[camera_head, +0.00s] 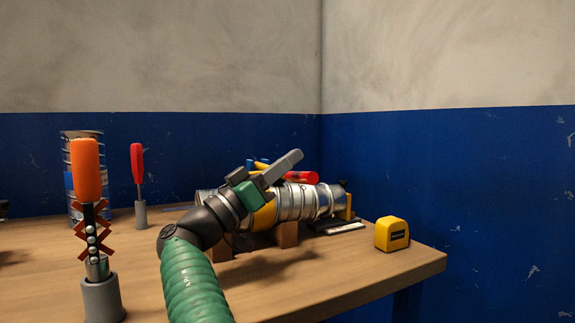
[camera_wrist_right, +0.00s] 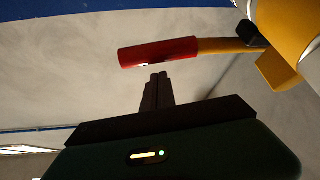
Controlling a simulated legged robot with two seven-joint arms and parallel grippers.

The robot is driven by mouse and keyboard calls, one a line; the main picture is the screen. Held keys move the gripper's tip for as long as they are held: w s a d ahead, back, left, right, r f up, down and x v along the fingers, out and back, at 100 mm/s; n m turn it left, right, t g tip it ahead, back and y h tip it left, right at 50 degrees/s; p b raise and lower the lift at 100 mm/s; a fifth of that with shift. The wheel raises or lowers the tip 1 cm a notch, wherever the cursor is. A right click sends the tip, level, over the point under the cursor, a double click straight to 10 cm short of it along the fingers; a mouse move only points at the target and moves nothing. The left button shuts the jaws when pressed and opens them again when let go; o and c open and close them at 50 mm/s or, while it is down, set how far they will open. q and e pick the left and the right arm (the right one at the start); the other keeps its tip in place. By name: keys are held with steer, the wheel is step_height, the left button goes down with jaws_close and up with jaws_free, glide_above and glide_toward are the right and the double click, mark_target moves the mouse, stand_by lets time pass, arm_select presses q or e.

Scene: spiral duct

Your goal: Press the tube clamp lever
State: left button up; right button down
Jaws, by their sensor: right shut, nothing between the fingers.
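The silver spiral duct (camera_head: 298,203) lies on its side on wooden blocks on the table. A clamp with yellow parts (camera_head: 264,217) is around it. The clamp's lever has a red grip (camera_head: 301,177); in the wrist view the red grip (camera_wrist_right: 160,52) sits on a yellow-orange arm (camera_wrist_right: 222,46). My right gripper (camera_head: 290,162) is shut and empty, above the duct and partly in front of the lever. In the wrist view its shut fingertips (camera_wrist_right: 157,77) point at the red grip with a small gap in the picture; contact cannot be told. My left gripper is out of view.
A yellow tape measure (camera_head: 392,234) sits near the table's right edge. An orange-handled tool (camera_head: 87,170) and a red-handled tool (camera_head: 137,160) stand upright in grey holders on the left. A metal can (camera_head: 70,200) is behind them. The table (camera_head: 300,285) is clear in front.

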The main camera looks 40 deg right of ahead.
steer(key=s+a+r+b, duration=0.5)
steer(key=s+a+b, duration=0.4)
steer(key=s+a, duration=0.2)
steer(key=shift+s, duration=0.35)
steer(key=shift+d+f, duration=0.1)
stand_by(0.4)
